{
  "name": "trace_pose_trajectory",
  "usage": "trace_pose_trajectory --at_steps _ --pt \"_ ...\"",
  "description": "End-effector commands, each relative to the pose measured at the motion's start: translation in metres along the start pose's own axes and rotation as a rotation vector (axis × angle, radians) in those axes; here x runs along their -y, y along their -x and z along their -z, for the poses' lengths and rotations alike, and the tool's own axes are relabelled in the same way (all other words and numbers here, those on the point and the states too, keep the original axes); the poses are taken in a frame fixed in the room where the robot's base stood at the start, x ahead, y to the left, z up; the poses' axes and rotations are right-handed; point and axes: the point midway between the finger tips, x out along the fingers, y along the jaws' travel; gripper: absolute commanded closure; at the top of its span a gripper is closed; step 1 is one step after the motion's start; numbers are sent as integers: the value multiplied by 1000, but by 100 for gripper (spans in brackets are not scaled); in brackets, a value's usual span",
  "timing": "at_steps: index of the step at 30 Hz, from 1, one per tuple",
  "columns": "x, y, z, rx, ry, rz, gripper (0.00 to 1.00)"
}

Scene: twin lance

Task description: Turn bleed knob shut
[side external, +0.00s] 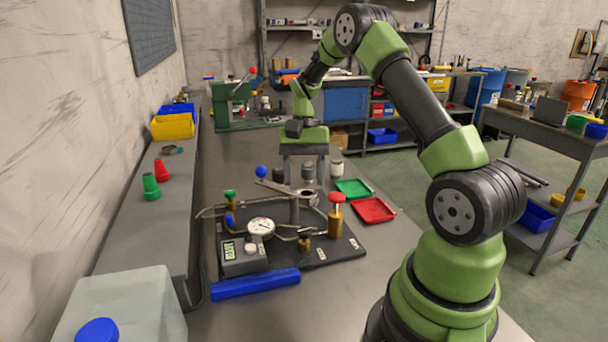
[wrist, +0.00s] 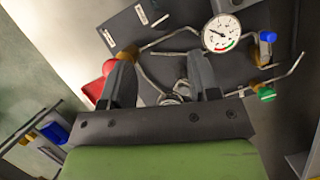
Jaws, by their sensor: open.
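A dark board (side external: 345,243) on the bench carries a valve and pipe rig. A red knob on a brass body (side external: 336,198) stands at its right; in the wrist view the red knob (wrist: 92,88) is partly hidden behind the left finger. A green knob (side external: 229,194) and a blue knob (side external: 230,219) are at the left; the wrist view shows the green (wrist: 266,95) and blue (wrist: 268,37) at right. I cannot tell which is the bleed knob. My gripper (wrist: 160,62) is open and empty, pointing down above the rig's rear.
A pressure gauge (side external: 261,227) and a grey digital meter (side external: 243,257) sit at the board's front. Green (side external: 353,188) and red (side external: 373,210) trays lie right. A blue bar (side external: 255,284) lies in front.

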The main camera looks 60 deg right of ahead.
Motion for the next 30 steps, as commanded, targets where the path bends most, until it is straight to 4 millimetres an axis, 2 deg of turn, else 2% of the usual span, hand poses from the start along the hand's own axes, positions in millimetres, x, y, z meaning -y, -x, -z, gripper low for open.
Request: trace_pose_trajectory --at_steps 4,6,8,12,15,18,23,30 --pt "0 0 -1 -6 18 -3 43" --pt "0 -1 -4 -36 105 -16 43" --pt "0 -3 -10 -81 246 -38 43" --pt "-1 -8 -26 -211 681 -119 43" --pt "0 -10 -35 -285 945 -177 43" --pt "0 -12 -41 -328 1110 -218 43" --pt "0 -22 -39 -343 1175 -235 43" --pt "-1 -64 -22 -337 1171 -234 43"
